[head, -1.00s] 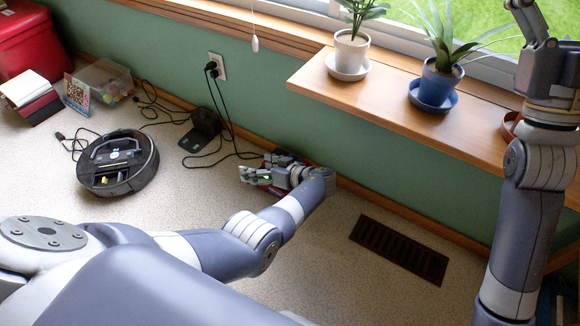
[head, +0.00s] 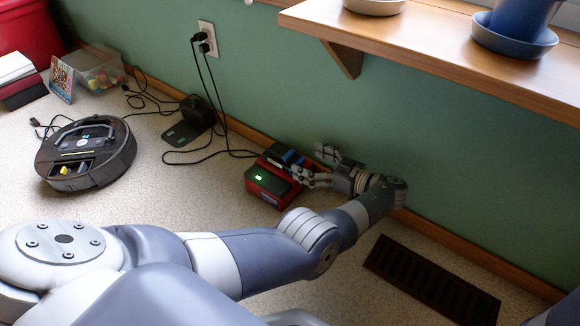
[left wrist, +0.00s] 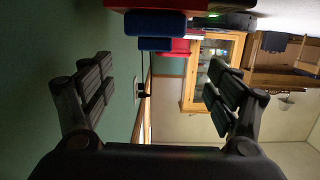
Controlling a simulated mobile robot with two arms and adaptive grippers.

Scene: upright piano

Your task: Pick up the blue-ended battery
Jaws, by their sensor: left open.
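The blue-ended battery (head: 288,156) sits on a red and black charger (head: 262,194) with a green light, on the floor by the wall. In the left wrist view its blue end (left wrist: 155,22) shows at the top, in front of the red charger part, with a smaller blue block (left wrist: 155,43) just below it. My left gripper (head: 315,165) is open and empty, just right of the charger. In the wrist view its fingers (left wrist: 158,80) stand wide apart, left and right, with the blue end ahead between them. My right gripper is out of view.
A robot vacuum (head: 85,153) with an open bay stands left. A black dock (head: 190,125) and loose cables lie between it and the charger. The green wall (head: 420,160) runs close behind my left gripper, with a wooden shelf (head: 430,50) above. A floor vent (head: 432,280) lies right.

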